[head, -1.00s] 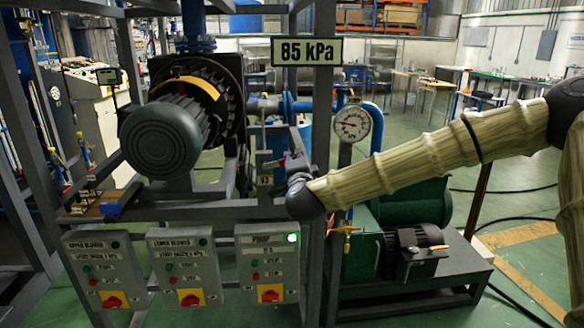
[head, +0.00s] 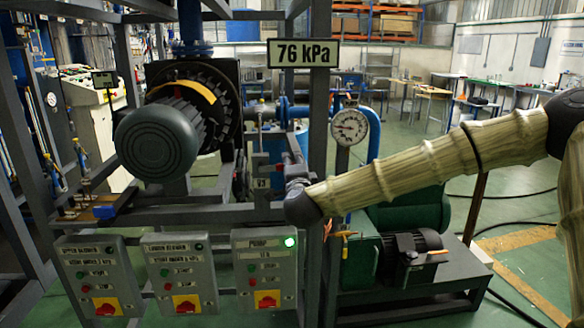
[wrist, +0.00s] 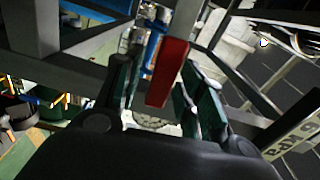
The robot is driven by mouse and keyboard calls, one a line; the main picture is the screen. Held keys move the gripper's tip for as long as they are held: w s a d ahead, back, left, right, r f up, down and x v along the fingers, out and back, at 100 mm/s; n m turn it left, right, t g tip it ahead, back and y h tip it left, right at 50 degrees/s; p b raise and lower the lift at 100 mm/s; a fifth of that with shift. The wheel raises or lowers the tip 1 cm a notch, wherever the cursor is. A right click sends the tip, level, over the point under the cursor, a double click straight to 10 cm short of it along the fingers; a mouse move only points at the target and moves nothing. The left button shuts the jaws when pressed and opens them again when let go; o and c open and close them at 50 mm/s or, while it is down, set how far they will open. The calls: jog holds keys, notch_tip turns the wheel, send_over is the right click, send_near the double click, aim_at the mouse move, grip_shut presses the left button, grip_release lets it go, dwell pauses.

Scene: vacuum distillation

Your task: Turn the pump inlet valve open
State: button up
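The red valve handle (wrist: 168,72) shows in the wrist view, a flat red bar standing between the two fingers of my gripper (wrist: 165,95). The fingers are spread to either side of it. The right finger is close to the handle; I cannot tell whether it touches. A small gap shows on the left. In the head view my gripper (head: 296,172) is partly hidden at the pipework behind the grey post, and the handle cannot be made out there. The pressure sign (head: 304,53) reads 76 kPa.
A round gauge (head: 349,127) stands right of the post. A large motor (head: 160,140) is at left. Three control boxes hang below; the pump box (head: 265,270) has a lit green lamp. A green pump (head: 405,215) sits low right. Frame bars crowd my gripper.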

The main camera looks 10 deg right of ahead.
jog(key=shift+s+a, duration=0.1)
jog(key=shift+s, duration=0.05)
jog(key=s, duration=1.1)
jog(key=shift+s+a, duration=0.3)
jog(key=shift+a, duration=0.1)
jog(key=s+a+f+n+g+y, duration=0.1)
jog(key=s+f+n+g, duration=0.3)
jog(key=f, duration=0.9)
jog(key=s+a+f+n+g+y+p, duration=0.1)
jog(key=s+a+f+n+g+y, duration=0.3)
jog(key=f, duration=0.8)
jog(key=s+d+f+n+g+h, duration=0.15)
jog(key=s+f, duration=0.45)
jog(key=f, duration=0.7)
jog(key=s+d+f+n+g, duration=0.2)
jog(key=s+d+f, duration=0.2)
jog(key=s, duration=0.6)
jog(key=s+d+f+n+g+h+p, duration=0.1)
jog(key=s+d+f+n+g, duration=0.2)
jog(key=s+f, duration=0.5)
jog(key=s+d+f+n+g+h, duration=0.1)
jog(key=s+d+f+n+g, duration=0.2)
jog(key=s+f, duration=0.3)
jog(key=s+d, duration=0.1)
jog(key=s, duration=0.4)
jog(key=shift+s+d+p, duration=0.3)
jog(key=shift+p, duration=0.05)
